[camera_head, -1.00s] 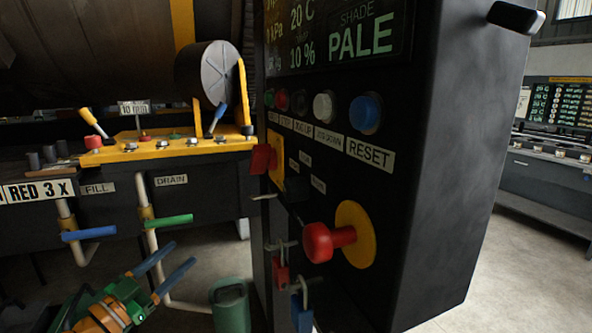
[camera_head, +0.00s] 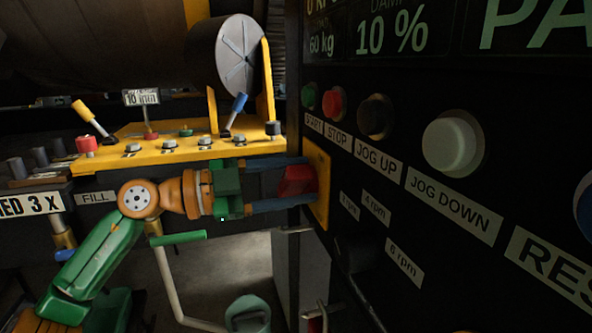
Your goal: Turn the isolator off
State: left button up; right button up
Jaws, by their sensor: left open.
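The isolator is a red handle (camera_head: 297,182) on a yellow plate (camera_head: 319,186) at the left edge of the dark control panel. My left gripper (camera_head: 303,183) reaches in from the left, level with it. Its two blue fingers are open, one above and one below the red handle, with the handle between their tips. Whether either finger touches the handle, I cannot tell. My right gripper is out of view.
The panel carries a green START button (camera_head: 309,96), a red STOP button (camera_head: 333,103), a black JOG UP button (camera_head: 376,115) and a white JOG DOWN button (camera_head: 453,143). A yellow ledge (camera_head: 185,150) with levers lies behind my left arm. A green bin (camera_head: 248,313) stands below.

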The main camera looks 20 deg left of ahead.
pick_arm(q)
jog(key=shift+w+a+f, duration=0.15)
jog(key=shift+w, duration=0.1)
jog(key=shift+s, duration=0.2)
jog(key=c, duration=0.5)
grip_shut()
